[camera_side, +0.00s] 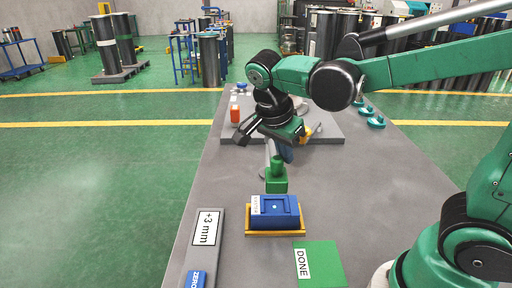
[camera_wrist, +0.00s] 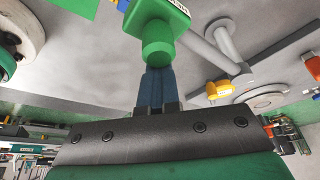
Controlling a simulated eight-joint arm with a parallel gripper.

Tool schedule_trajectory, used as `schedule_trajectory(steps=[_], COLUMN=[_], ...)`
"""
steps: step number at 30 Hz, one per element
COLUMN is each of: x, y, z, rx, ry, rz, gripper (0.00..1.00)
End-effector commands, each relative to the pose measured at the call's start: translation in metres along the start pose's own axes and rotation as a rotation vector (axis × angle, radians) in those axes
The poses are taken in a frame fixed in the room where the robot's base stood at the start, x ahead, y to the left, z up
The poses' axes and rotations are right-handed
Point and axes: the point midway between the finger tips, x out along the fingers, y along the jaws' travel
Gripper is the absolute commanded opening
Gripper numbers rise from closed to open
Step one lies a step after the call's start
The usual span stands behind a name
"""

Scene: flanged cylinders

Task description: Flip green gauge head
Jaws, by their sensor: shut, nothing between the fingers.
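The green gauge head (camera_side: 277,182) stands on the grey table in the side view, its square block down and its round stem up. In the wrist view the green gauge head (camera_wrist: 157,35) is at the top of the picture, stem end towards me. My gripper (camera_side: 287,155) points down just behind the head in the side view. In the wrist view its blue fingers (camera_wrist: 157,76) are together and empty, with their tips close to the stem. I cannot tell whether they touch it.
A blue block (camera_side: 284,208) sits in a yellow tray (camera_side: 276,233) in front of the head. A green DONE pad (camera_side: 325,262), a "+3 mm" bar (camera_side: 205,238) and a blue ZERO piece (camera_side: 195,281) lie nearer.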

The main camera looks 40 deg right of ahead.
Motion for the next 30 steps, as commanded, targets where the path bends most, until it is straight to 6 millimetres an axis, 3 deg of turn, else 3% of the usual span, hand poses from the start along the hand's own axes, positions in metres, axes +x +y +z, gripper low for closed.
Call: schedule_trajectory(steps=[8,11,16,24,30], x=[0.0,0.003,0.014,-0.044,-0.074], y=[-0.002,0.002,0.014,0.006,0.004], z=[0.003,-0.007,-0.039,-0.037,-0.038], rx=[-0.009,-0.003,0.006,-0.005,-0.003], ry=[-0.018,-0.016,-0.001,-0.001,0.0], rz=[-0.014,-0.011,-0.001,-0.003,-0.001], gripper=[0.0,0.0,0.0,0.0,0.0])
